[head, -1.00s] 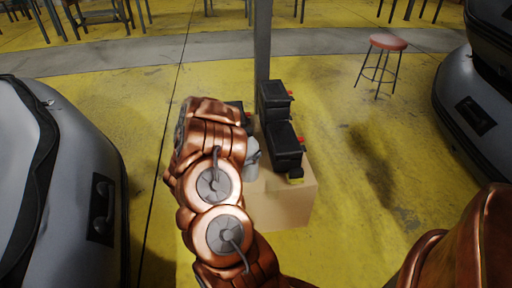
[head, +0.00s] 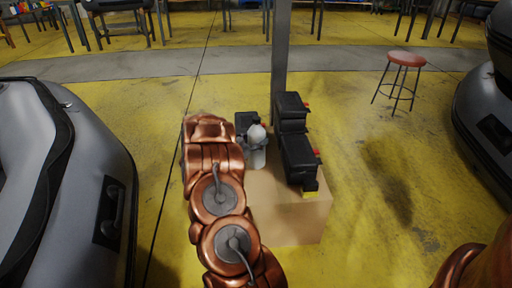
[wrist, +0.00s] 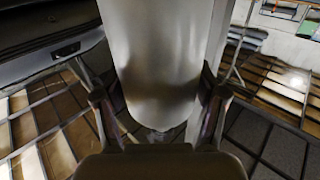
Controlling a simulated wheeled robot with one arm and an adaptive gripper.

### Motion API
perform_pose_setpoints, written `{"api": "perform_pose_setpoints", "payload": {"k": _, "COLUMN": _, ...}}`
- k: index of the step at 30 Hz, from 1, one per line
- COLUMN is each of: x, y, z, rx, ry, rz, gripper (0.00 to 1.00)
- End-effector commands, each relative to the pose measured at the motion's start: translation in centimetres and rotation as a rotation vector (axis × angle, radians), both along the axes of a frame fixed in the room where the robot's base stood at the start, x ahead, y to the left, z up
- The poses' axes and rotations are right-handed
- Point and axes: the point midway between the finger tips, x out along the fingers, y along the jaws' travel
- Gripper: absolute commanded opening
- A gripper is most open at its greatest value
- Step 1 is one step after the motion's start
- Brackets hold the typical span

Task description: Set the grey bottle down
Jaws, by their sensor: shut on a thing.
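The grey bottle (head: 257,156) shows in the head view just right of my arm, over the left part of a cardboard-coloured box (head: 275,215). It looks upright, with a pale rounded top. I cannot tell whether its base touches the box. In the wrist view, the bottle (wrist: 160,50) fills the middle as a smooth grey cylinder. My gripper (wrist: 158,100) is shut on it, with one dark finger on each side. In the head view my copper arm hides most of the gripper.
Black cases (head: 297,155) stand on the box right of the bottle, and another dark case (head: 245,122) is behind it. A grey post (head: 281,50) rises behind. Inflatable boats flank both sides. A red stool (head: 405,59) stands at the back right on open yellow floor.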

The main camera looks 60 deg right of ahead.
Motion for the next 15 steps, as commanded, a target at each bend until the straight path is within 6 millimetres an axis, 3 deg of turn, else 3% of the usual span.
{"api": "perform_pose_setpoints", "payload": {"k": 6, "x": 0.6, "y": -0.6, "z": -0.4, "rx": 0.001, "ry": 0.002, "rz": 0.002, "gripper": 0.28}}
{"api": "perform_pose_setpoints", "payload": {"k": 12, "x": 0.5, "y": -0.5, "z": -3.5, "rx": 0.002, "ry": 0.004, "rz": 0.001, "gripper": 0.28}}
{"api": "perform_pose_setpoints", "payload": {"k": 15, "x": 0.5, "y": -0.5, "z": -3.8, "rx": 0.002, "ry": 0.003, "rz": 0.001, "gripper": 0.28}}
